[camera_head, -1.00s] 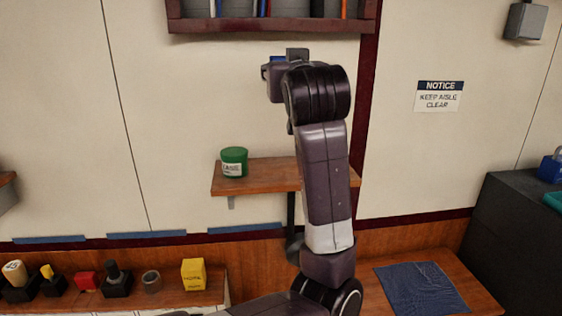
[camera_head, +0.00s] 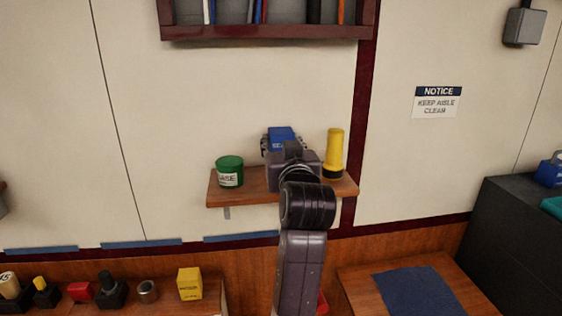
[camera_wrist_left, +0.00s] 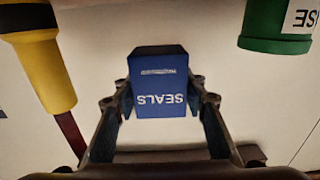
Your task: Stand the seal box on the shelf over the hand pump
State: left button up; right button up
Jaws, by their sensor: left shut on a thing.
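The seal box (camera_head: 280,133) is blue and shows above my left wrist in the head view. In the left wrist view the seal box (camera_wrist_left: 163,84) reads "SEALS" upside down. My left gripper (camera_head: 281,146) is shut on it, with a finger at each side. The box is at the wooden shelf (camera_head: 240,197), between a green can (camera_head: 230,172) and a yellow torch (camera_head: 334,154). My gripper hides its base, so I cannot tell whether it touches the shelf. A bit of red (camera_head: 322,303) shows beside my arm below; I cannot tell if it is the hand pump. My right gripper is not in view.
A rack (camera_head: 270,32) hangs above the shelf. A lower bench holds a yellow box (camera_head: 190,284) and several small items. A blue mat (camera_head: 418,291) lies at right.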

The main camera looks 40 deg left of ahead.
pick_arm(q)
jog(key=shift+f, duration=2.6)
jog(key=shift+f, duration=0.1)
jog(key=shift+f, duration=0.15)
jog(key=o, duration=1.2)
jog(key=shift+r, duration=0.2)
